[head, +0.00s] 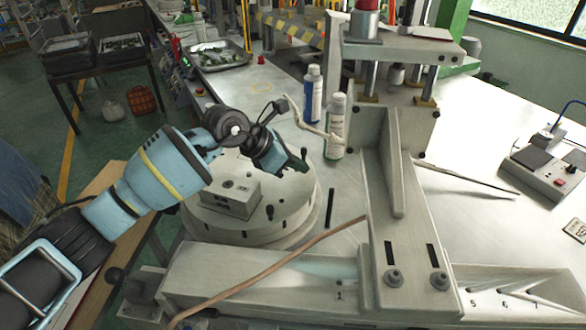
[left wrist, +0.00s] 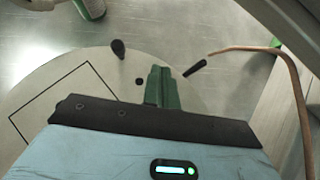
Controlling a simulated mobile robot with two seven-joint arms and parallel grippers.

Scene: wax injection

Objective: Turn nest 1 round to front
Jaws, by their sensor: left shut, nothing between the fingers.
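A round pale turntable (head: 296,215) stands on the bench, left of the press. A rectangular metal block (head: 228,199) sits on its left part. A small dark peg (head: 270,212) stands on the disc at the block's right. In the left wrist view the disc (left wrist: 105,75) shows a black square outline, a dark knob (left wrist: 118,48) and a dark bar (left wrist: 195,67). I cannot read which nest is number 1. My left gripper (head: 303,160) is over the disc's far right part; its green fingers (left wrist: 161,85) are shut and empty. Contact with the disc or knob is unclear. My right gripper is out of view.
The press frame (head: 395,180) rises right of the disc. A brown hose (head: 270,265) crosses in front. A blue bottle (head: 312,92) and a white-green bottle (head: 335,125) stand behind the disc. A numbered rail (head: 510,295) runs along the front.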

